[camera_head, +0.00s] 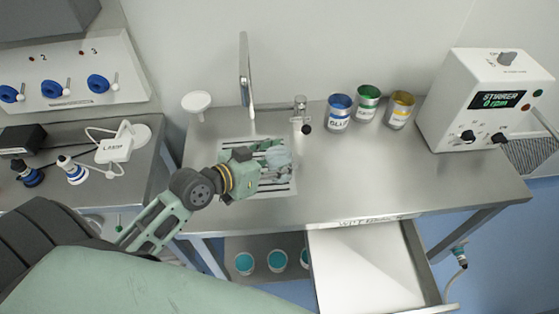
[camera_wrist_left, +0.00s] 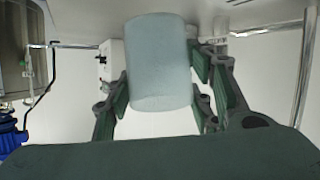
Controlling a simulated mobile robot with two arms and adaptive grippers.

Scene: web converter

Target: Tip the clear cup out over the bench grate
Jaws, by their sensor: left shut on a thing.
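The clear cup (camera_head: 279,160) is a pale, bluish see-through cylinder above the bench grate in the head view. My left gripper (camera_head: 266,157) comes in from the left and is shut on it. In the left wrist view the cup (camera_wrist_left: 158,62) sits between the two fingers of my left gripper (camera_wrist_left: 160,85). I cannot tell how far it is tilted or whether anything is in it. The slotted bench grate (camera_head: 283,189) is set in the steel bench, partly hidden under the gripper and cup. My right gripper is not in view.
Blue, green (camera_head: 368,103) and yellow cans stand to the right, beside a white stirrer box (camera_head: 488,100). A drawer (camera_head: 368,265) is open at the front. Bench right of the grate is clear.

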